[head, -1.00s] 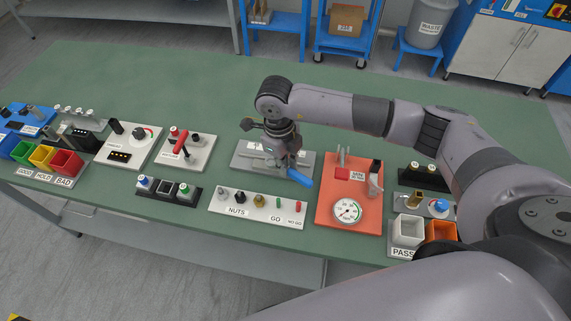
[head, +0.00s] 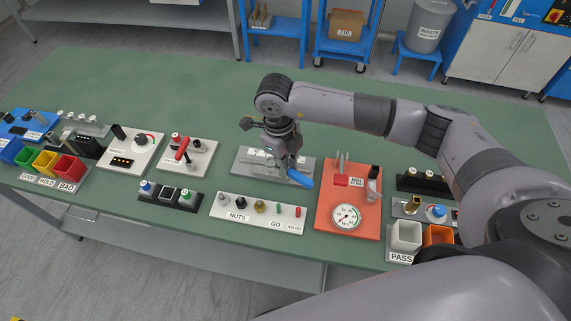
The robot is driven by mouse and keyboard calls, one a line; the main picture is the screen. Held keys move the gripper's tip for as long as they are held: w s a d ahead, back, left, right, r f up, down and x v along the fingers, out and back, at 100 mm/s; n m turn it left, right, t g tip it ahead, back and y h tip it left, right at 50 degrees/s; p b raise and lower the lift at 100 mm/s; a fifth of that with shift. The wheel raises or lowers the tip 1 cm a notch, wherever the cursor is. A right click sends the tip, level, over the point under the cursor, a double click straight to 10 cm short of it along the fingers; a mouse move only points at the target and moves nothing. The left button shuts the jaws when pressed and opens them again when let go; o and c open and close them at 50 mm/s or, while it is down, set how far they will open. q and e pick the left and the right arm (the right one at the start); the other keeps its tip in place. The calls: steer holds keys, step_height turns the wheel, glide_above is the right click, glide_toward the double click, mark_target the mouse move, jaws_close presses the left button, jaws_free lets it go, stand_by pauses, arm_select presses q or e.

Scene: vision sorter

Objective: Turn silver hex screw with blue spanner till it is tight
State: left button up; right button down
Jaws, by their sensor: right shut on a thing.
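The blue spanner (head: 300,179) is at a grey plate (head: 245,168) near the middle of the bench. Its blue handle points to the lower right. My right gripper (head: 284,161) is shut on the spanner, above the plate. A silvery fixture (head: 257,156) lies on the plate, partly behind the gripper. I cannot make out the silver hex screw; the gripper and spanner cover that spot. Whether the spanner's jaw sits around the screw cannot be told. My left gripper is out of view.
A white NUTS and GO rack (head: 258,211) stands in front of the plate. An orange panel with a dial (head: 330,222) is to the right, a white panel with a red lever (head: 202,160) to the left. The green bench (head: 180,90) is clear behind.

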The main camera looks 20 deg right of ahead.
steer(key=shift+r+p, duration=1.4)
steer(key=shift+r, duration=1.1)
